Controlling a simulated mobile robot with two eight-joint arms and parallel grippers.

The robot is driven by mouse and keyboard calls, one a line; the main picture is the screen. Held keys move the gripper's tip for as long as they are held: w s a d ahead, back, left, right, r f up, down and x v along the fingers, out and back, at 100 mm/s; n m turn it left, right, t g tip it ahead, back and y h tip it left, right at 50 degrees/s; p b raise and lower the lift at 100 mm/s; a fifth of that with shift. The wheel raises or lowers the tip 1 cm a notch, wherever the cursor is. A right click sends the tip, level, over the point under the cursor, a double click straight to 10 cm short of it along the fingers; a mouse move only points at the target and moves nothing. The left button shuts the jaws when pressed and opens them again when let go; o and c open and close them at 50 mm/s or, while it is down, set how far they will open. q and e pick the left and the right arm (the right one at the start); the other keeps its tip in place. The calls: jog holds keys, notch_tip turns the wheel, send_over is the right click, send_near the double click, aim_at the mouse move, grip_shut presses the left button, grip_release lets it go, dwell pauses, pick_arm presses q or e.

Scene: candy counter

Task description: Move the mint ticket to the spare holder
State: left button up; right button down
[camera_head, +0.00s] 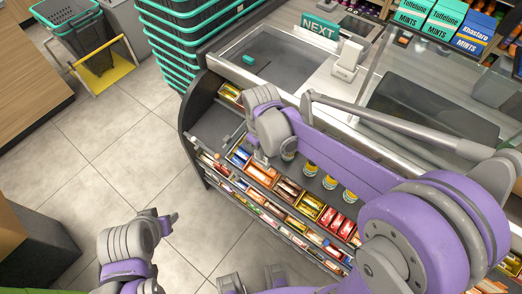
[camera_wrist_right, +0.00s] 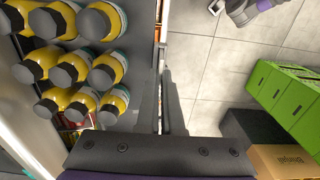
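I cannot pick out the mint ticket or the spare holder for certain in either view. My right gripper (camera_head: 262,158) is at the front of the candy shelf (camera_head: 207,125), beside the upper candy row; its fingertips are partly hidden by the wrist. In the right wrist view its two dark fingers (camera_wrist_right: 166,100) are close together, with a thin pale strip between them. I cannot tell whether that strip is a held ticket or the shelf edge behind. My left gripper (camera_head: 168,221) is low over the floor, away from the shelf; its finger gap is unclear.
Yellow bottles with grey caps (camera_wrist_right: 88,68) stand close beside the right fingers. Candy boxes (camera_head: 287,190) fill the shelf rows. Teal stacked baskets (camera_head: 180,50) stand behind, and mint boxes (camera_head: 443,20) stand on the counter.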

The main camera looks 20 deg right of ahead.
jog(key=shift+f+b, duration=0.3)
jog(key=shift+f, duration=0.15)
dwell(0.5)
dwell(0.4)
jog(key=c, duration=1.3)
grip_release()
jog(key=shift+o, duration=0.2)
jog(key=shift+r, duration=0.1)
jog(key=shift+r+p, duration=0.6)
jog(key=shift+r, duration=0.35)
jog(key=o, duration=0.6)
jog(key=shift+c, duration=0.2)
